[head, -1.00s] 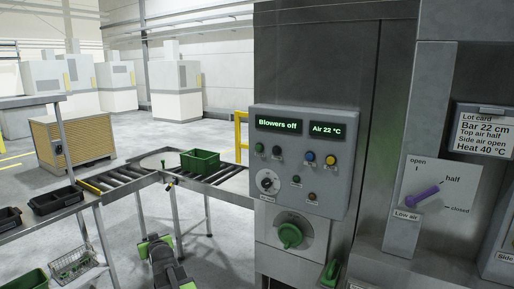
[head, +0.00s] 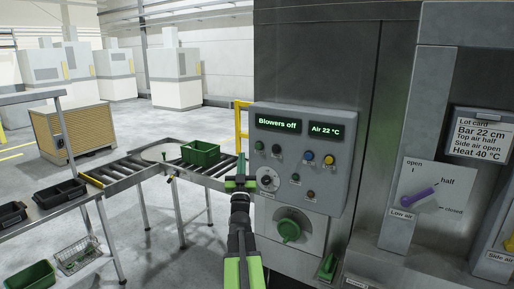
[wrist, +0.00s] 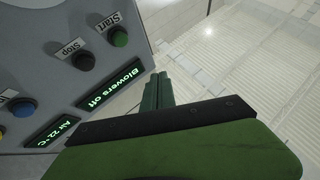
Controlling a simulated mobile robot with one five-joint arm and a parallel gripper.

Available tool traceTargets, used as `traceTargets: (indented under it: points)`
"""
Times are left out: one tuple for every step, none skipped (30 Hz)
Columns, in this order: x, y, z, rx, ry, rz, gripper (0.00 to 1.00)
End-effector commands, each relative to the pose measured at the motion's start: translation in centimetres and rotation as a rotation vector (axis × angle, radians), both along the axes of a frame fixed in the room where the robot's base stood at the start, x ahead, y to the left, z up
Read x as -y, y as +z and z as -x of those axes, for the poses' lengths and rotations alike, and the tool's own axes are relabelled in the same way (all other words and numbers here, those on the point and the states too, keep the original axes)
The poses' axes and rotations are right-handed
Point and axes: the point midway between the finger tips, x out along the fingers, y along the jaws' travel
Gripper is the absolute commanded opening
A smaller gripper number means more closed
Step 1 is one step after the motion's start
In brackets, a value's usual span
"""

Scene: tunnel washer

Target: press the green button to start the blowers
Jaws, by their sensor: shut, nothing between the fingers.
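The control panel (head: 345,165) is a grey box with two green-lit displays, reading "Blowers off" and "Air 22 °C". The green button (head: 259,147) is at the panel's upper left. In the wrist view the green button (wrist: 119,37) is labelled Start, and the dark Stop button (wrist: 84,60) is beside it. My gripper (head: 240,162) is shut and empty, just left of the panel's left edge and a little below the green button in the picture. In the wrist view its fingers (wrist: 158,92) are together, apart from the buttons.
The panel also carries blue (head: 309,156) and yellow (head: 329,160) buttons and a black selector (head: 267,180). A big green knob (head: 289,230) sits below. A green crate (head: 201,154) stands on the roller conveyor (head: 124,169) behind my arm. A purple lever (head: 420,197) is at right.

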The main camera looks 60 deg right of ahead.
Motion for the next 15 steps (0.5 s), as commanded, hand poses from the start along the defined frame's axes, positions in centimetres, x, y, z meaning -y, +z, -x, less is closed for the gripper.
traceTargets:
  points:
    - [0.0,0.0,0.0,-0.001,0.001,-0.001,0.0]
    - [0.0,0.0,0.0,-0.001,0.001,-0.001,0.0]
    - [0.0,0.0,0.0,-0.001,0.001,-0.001,0.0]
    - [0.0,0.0,-0.1,-0.001,0.001,-0.001,0.0]
    - [0.1,0.0,-0.1,-0.002,0.001,-0.001,0.0]
    - [0.2,-0.1,-0.1,-0.002,0.001,-0.001,0.0]
    - [0.4,-0.1,-0.1,-0.002,0.001,-0.001,0.0]
    - [0.6,-0.1,-0.1,-0.002,0.001,-0.001,0.0]
    - [1.0,-0.1,-0.1,-0.001,0.001,-0.002,0.0]
    - [1.3,-0.1,-0.1,-0.001,0.001,-0.002,0.0]
    - [1.7,-0.1,-0.1,-0.001,0.001,-0.002,0.0]
    - [2.3,-0.1,-0.2,-0.002,0.001,-0.002,0.0]
    - [2.8,-0.1,-0.2,-0.003,0.0,-0.002,0.0]
    - [3.3,-0.1,-0.1,-0.002,0.001,-0.002,0.0]
    - [3.9,-0.1,-0.1,-0.002,0.0,-0.003,0.0]
